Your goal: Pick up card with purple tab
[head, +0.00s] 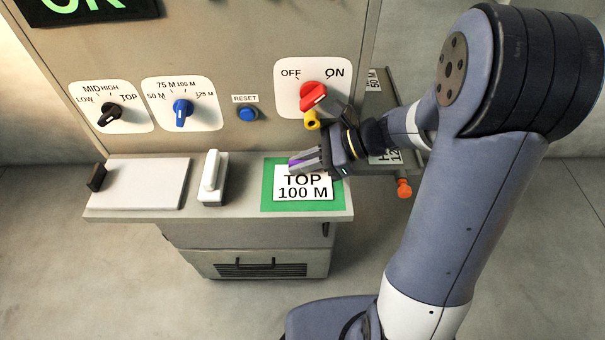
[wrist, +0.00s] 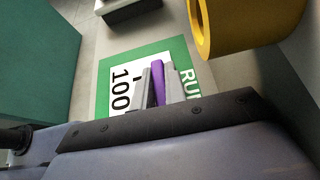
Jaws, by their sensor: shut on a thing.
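The card (head: 304,188) is white, reads "TOP 100 M" and lies over a green-bordered area (head: 267,186) at the right end of the ledge. In the wrist view its white face (wrist: 122,80) shows partly, with "100" readable. A purple tab (wrist: 157,82) stands between the two grey fingers of my gripper (wrist: 158,85). In the head view my gripper (head: 300,163) reaches in from the right at the card's back edge, shut on the tab. The fingers hide part of the card. I cannot tell whether the card is slightly raised.
A red OFF/ON knob (head: 313,95) and a yellow ring (head: 312,120) are just above my gripper; the ring looms close in the wrist view (wrist: 208,30). A white-handled block (head: 212,180) and a pale plate (head: 150,184) lie left on the ledge. A side shelf (head: 375,155) holds other cards.

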